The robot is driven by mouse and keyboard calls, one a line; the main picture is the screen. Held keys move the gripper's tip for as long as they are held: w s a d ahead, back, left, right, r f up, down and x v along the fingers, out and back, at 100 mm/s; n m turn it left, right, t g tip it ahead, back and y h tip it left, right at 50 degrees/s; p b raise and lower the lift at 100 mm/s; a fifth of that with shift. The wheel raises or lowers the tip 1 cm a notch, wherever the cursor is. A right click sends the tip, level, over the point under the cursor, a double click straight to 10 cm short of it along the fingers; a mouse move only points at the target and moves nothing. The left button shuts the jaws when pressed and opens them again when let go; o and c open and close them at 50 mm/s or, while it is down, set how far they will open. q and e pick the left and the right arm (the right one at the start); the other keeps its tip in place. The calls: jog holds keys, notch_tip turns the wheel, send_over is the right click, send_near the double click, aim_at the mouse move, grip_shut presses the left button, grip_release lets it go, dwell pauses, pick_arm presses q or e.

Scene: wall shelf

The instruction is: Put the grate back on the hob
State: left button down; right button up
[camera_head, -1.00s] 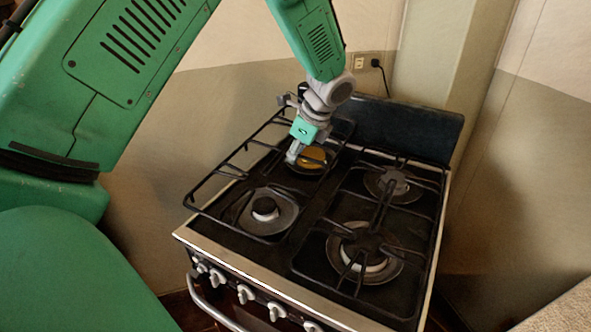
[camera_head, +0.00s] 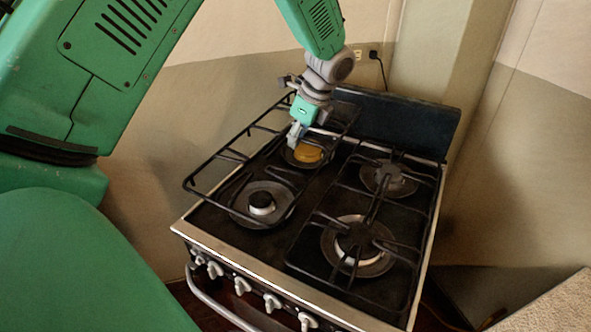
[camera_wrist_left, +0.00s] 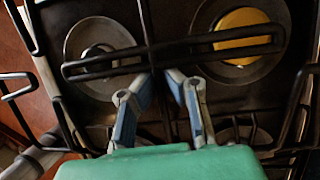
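The loose black wire grate (camera_head: 222,160) is held tilted above the left half of the hob (camera_head: 205,222), its left side overhanging the hob's left edge. My left gripper (camera_head: 293,140) comes down from above near the back of the grate. In the left wrist view the gripper's fingers (camera_wrist_left: 160,78) are closed around a bar of the grate (camera_wrist_left: 105,66). Below the grate are the front-left burner (camera_head: 262,203) and the back-left burner with a yellow-orange cap (camera_head: 308,153). My right gripper is not in view.
A second grate (camera_head: 318,213) lies on the right half of the hob, over two burners. A dark raised lid (camera_head: 400,122) stands along the back. Knobs (camera_head: 272,303) and a handle line the front. A wall socket and cable (camera_head: 374,56) are behind.

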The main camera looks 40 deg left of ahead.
pick_arm(q)
notch_tip(320, 180, down, 4)
jog(key=shift+f, duration=0.2)
jog(key=shift+d+f, duration=0.15)
jog(key=shift+f, duration=0.15)
notch_tip(320, 180, down, 3)
jog(key=shift+s+d, duration=0.1)
jog(key=shift+d, duration=0.05)
jog(key=shift+f, duration=0.3)
jog(key=shift+a, duration=0.3)
jog(key=c, duration=1.9)
grip_release()
jog(key=shift+f, duration=0.1)
jog(key=shift+o, duration=0.9)
jog(key=shift+d, duration=0.15)
